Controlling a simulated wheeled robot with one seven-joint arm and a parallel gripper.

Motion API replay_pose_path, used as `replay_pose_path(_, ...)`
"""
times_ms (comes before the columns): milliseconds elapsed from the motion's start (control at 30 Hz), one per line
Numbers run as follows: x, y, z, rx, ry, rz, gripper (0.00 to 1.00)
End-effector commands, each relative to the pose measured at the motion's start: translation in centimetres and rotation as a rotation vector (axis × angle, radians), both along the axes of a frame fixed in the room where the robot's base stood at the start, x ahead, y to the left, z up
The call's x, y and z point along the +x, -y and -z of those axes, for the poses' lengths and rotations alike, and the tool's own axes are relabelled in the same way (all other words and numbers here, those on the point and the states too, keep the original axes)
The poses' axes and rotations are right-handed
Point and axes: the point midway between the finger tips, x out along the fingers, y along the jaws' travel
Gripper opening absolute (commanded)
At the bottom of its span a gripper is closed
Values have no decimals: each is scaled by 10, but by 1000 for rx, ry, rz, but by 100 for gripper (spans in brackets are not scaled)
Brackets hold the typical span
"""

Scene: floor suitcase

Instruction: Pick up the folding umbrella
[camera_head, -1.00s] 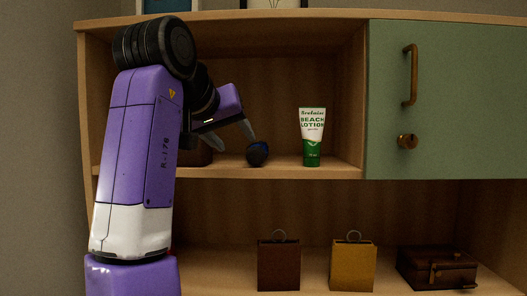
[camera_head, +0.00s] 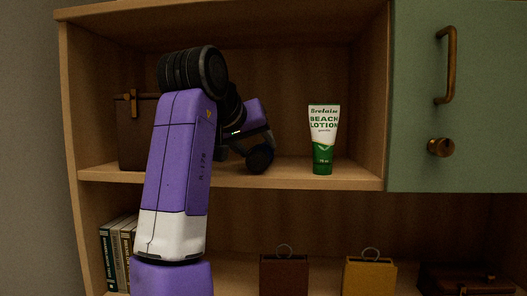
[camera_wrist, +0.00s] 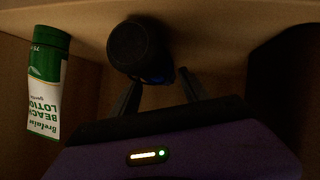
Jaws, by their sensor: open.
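The folding umbrella (camera_head: 260,158) is a small dark, rounded thing on the upper open shelf, left of the lotion tube; it is partly hidden by my gripper. In the wrist view the dark umbrella (camera_wrist: 140,50) shows end-on with a bit of blue, just beyond my fingertips. My gripper (camera_wrist: 158,88) is open, with one finger on either side of the umbrella's lower part in that picture. I cannot tell whether the fingers touch it. In the head view the fingers are hidden behind my wrist.
A white and green beach lotion tube (camera_head: 323,140) stands right of the umbrella. A brown case (camera_head: 136,135) is at the shelf's left. A green cabinet door (camera_head: 465,90) bounds the right. Below are books (camera_head: 117,250), a brown bag (camera_head: 284,275) and a yellow bag (camera_head: 369,278).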

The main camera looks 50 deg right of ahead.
Motion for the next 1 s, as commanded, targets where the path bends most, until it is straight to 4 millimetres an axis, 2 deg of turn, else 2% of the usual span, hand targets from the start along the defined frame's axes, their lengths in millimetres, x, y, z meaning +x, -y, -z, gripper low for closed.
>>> replay_pose_path(200, 10, 25, 11, 0, -3, 1, 53)
replay_pose_path(533, 13, 30, 16, -1, 1, 0, 53)
replay_pose_path(800, 13, 30, 16, 0, 0, 0, 0)
replay_pose_path(1000, 13, 30, 15, -2, 1, -1, 0)
